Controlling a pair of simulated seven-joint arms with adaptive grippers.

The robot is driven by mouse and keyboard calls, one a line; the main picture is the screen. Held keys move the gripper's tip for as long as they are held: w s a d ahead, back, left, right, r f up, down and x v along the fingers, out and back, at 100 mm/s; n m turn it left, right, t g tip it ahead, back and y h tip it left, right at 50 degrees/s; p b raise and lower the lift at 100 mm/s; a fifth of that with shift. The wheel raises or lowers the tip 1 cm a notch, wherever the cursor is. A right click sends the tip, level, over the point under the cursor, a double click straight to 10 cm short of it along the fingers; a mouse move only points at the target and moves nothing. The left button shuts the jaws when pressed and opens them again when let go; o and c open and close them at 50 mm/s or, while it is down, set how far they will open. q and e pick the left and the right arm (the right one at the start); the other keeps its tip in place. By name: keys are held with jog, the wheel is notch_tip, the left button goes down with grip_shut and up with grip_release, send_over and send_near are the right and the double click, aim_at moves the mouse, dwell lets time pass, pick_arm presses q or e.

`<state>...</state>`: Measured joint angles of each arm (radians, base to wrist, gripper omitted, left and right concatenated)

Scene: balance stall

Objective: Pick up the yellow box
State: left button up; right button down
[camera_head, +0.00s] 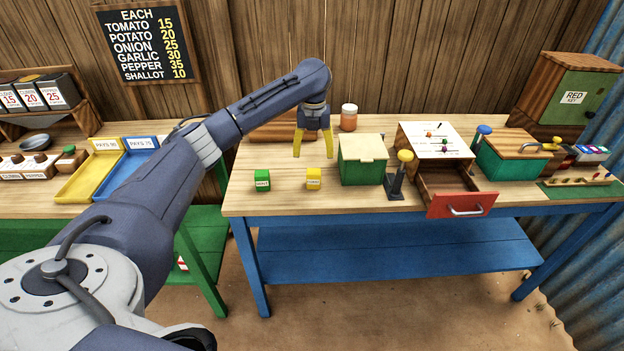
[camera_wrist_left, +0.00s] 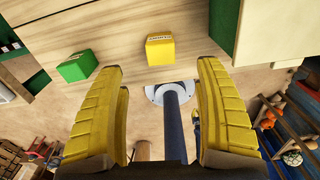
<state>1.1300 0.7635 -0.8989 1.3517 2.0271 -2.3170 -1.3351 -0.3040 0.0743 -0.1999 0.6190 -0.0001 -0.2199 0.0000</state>
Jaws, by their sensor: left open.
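The small yellow box (camera_head: 313,179) with a white label stands on the wooden top of the blue table, near its front edge. In the left wrist view the yellow box (camera_wrist_left: 160,49) lies beyond the fingertips, roughly in line with the gap between them. My left gripper (camera_head: 312,145) has yellow fingers and points down, above and behind the yellow box in the head view. It is open and empty, and its two fingers (camera_wrist_left: 162,80) are wide apart in the wrist view. My right gripper is not in view.
A small green box (camera_head: 262,181) stands left of the yellow box. A larger green box with a pale lid (camera_head: 362,160) stands close on its right, beside a yellow-knobbed lever (camera_head: 400,172). An open red-fronted drawer (camera_head: 460,204) juts past the table edge. An orange-brown jar (camera_head: 348,118) stands behind.

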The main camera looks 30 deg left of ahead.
aim_at(314, 181)
pick_arm(q)
jog(key=shift+f, duration=6.2)
jog(key=shift+c, duration=0.3)
jog(key=c, duration=1.2)
